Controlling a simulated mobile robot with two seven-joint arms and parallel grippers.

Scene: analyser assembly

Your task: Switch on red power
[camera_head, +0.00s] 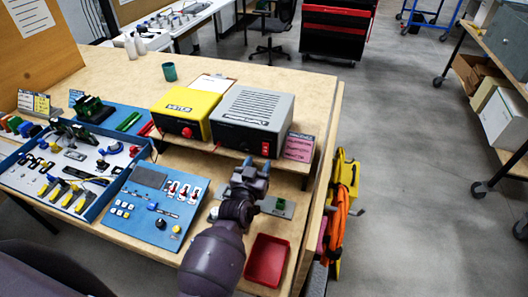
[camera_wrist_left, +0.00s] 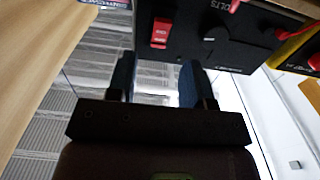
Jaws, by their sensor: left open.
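The grey power supply box (camera_head: 252,110) stands on the raised shelf of the wooden bench, with a red rocker switch (camera_head: 266,149) at the right of its black front. In the left wrist view the switch (camera_wrist_left: 160,33) shows on the dark panel, upside down, with a knob beside it. My left gripper (camera_head: 256,164) is in front of and just below the switch. Its two blue-tipped fingers (camera_wrist_left: 157,78) are apart with nothing between them. I see a gap between the fingertips and the switch but cannot judge its depth. My right gripper is not in view.
A yellow meter box (camera_head: 184,110) stands left of the grey box. A pink card (camera_head: 299,146) is at its right. A red tray (camera_head: 266,259) lies below the gripper. A blue switch panel (camera_head: 150,208) and a parts case (camera_head: 70,163) fill the left.

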